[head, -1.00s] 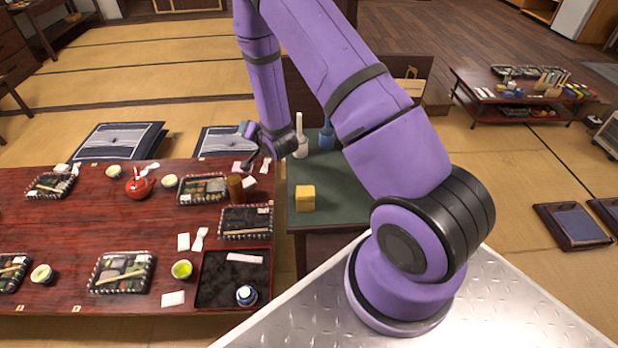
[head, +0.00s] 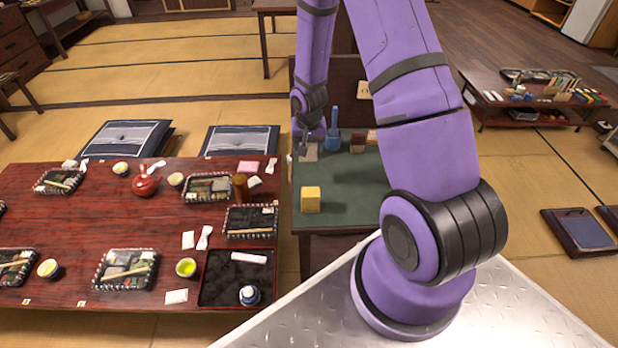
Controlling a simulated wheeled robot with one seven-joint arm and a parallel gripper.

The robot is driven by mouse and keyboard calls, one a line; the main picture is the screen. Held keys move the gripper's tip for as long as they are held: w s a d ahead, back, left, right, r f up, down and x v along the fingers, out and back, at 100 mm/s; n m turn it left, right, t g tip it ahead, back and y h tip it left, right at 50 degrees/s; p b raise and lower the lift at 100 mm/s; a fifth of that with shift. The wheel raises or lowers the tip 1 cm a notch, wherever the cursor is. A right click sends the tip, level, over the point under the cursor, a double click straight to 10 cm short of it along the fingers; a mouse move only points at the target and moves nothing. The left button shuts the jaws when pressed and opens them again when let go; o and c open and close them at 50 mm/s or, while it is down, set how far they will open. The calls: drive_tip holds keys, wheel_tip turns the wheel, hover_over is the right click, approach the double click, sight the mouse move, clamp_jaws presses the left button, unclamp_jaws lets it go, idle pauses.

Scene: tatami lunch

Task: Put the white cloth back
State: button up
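No single thing can be picked out for certain as the white cloth. Small pale folded pieces lie on the red-brown table: one (head: 204,238) beside a white packet (head: 188,240), a pale strip (head: 249,258) on the black tray (head: 212,291), and others at the far right corner, one white (head: 271,165) and one pink (head: 249,167). My gripper (head: 301,156) is at the far left part of the green side table (head: 345,205). A small greyish-beige flat patch (head: 310,153) shows right beside it; I cannot tell whether it is held. The fingers are too small to read.
A yellow block (head: 310,200) stands on the green table's near part. A blue bottle (head: 332,130) and small boxes (head: 357,141) stand at its back. A brown cup (head: 240,187) stands near the red table's right edge. The green table's middle is clear.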

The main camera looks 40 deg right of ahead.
wheel_tip(320, 180, down, 10)
drive_tip(key=shift+s+r, duration=0.1)
drive_tip(key=o, duration=0.9)
drive_tip(key=r, duration=0.8)
drive_tip(key=s+r, duration=0.1)
drive_tip(key=r, duration=0.3)
drive_tip(key=shift+a+r, duration=0.25)
drive_tip(key=shift+a, duration=0.15)
drive_tip(key=s+a+r+n+t, duration=0.1)
drive_tip(key=s+a+r, duration=0.2)
drive_tip(key=r, duration=0.9)
drive_tip(key=s+a+r+n+t, duration=0.1)
drive_tip(key=s+a+r+n, duration=0.15)
drive_tip(key=r, duration=0.95)
drive_tip(key=s+a+r+n+t, duration=0.1)
drive_tip(key=s+a+r, duration=0.2)
drive_tip(key=s+r, duration=0.4)
drive_tip(key=s+a+r+n+t, duration=0.1)
drive_tip(key=s+a+r+n, duration=0.1)
drive_tip(key=s+r, duration=0.5)
drive_tip(key=s+a, duration=0.1)
drive_tip(key=s, duration=0.5)
drive_tip(key=shift+a+y, duration=0.35)
drive_tip(key=shift+y, duration=0.05)
